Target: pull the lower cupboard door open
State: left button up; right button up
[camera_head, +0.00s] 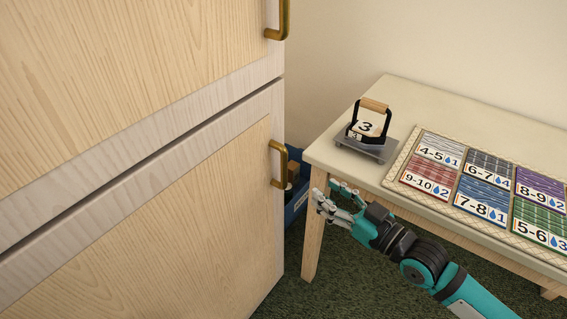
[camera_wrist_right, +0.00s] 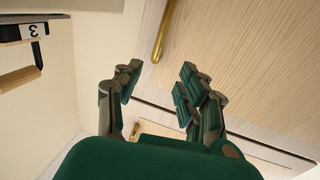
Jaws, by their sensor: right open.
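The lower cupboard door (camera_head: 190,225) is a pale wood panel at the left in the head view, and it looks closed. Its brass handle (camera_head: 274,165) is upright near the door's right edge. In the right wrist view, a brass handle (camera_wrist_right: 166,30) stands beyond the fingertips, near the top. My right gripper (camera_head: 328,192) is open and empty, to the right of and a little below the handle, apart from it. Its spread fingers (camera_wrist_right: 158,78) also show in the wrist view, with nothing between them. My left gripper is not in view.
The upper door (camera_head: 120,70) also looks closed, with its own brass handle (camera_head: 281,20). A blue bin (camera_head: 295,208) sits between cupboard and table.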

aim_at(286, 162)
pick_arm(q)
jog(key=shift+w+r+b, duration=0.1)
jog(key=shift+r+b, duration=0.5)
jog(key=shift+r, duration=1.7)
pick_arm(e)
jog(key=shift+x, duration=7.3)
jog(key=shift+w+d, duration=0.1)
grip_shut()
